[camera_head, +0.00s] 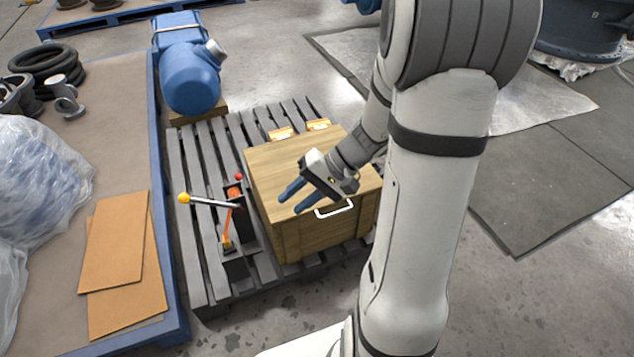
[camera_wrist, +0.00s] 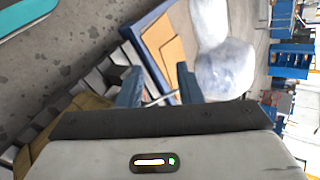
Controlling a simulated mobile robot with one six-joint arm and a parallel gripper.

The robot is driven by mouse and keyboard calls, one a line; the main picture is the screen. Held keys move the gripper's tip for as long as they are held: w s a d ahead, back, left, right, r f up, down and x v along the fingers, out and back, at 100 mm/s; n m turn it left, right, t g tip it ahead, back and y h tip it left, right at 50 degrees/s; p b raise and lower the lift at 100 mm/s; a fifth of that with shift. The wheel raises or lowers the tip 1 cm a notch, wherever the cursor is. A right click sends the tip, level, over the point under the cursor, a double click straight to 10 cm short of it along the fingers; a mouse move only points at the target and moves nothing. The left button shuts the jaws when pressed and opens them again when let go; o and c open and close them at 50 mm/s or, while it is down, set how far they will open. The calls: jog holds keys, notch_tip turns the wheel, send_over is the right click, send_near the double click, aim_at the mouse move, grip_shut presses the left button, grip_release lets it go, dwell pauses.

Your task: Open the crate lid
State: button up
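A wooden crate (camera_head: 305,240) stands on a grey slatted pallet. Its flat lid (camera_head: 275,165) lies closed, with two orange-and-white hinges (camera_head: 281,133) along the far edge. A white U-shaped handle (camera_head: 334,208) is at the near edge. My gripper (camera_head: 297,198) is over the near part of the lid, with its blue fingers pointing left, apart from the handle. The fingers are spread with nothing between them, and the wrist view (camera_wrist: 159,88) shows the same gap. Part of the crate (camera_wrist: 60,118) shows at the lower left there. My arm hides the crate's right side.
A lever with a yellow knob (camera_head: 184,198) and an orange-and-black fixture (camera_head: 236,205) stand left of the crate. A blue motor (camera_head: 190,75) is behind. A blue-edged platform (camera_head: 185,335) with cardboard (camera_head: 115,240) and wrapped plastic lies left.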

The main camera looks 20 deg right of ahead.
jog(key=w+d+f+m+t+y+b, duration=0.1)
jog(key=w+d+f+t+b, duration=0.1)
jog(key=f, duration=0.3)
jog(key=w+d+f+m+t+y+b, duration=0.1)
jog(key=w+d+f+m+t+b, duration=0.15)
jog(key=f, duration=0.25)
jog(key=m+t+h+b, duration=0.5)
jog(key=m+t+b, duration=0.2)
jog(key=t+b, duration=0.25)
send_near(338, 213)
jog(key=x, duration=0.3)
jog(key=b+x, duration=0.1)
jog(key=x, duration=0.6)
jog(key=shift+w+a+f, duration=0.1)
jog(key=shift+w+f, duration=0.05)
jog(key=shift+w, duration=0.15)
grip_shut()
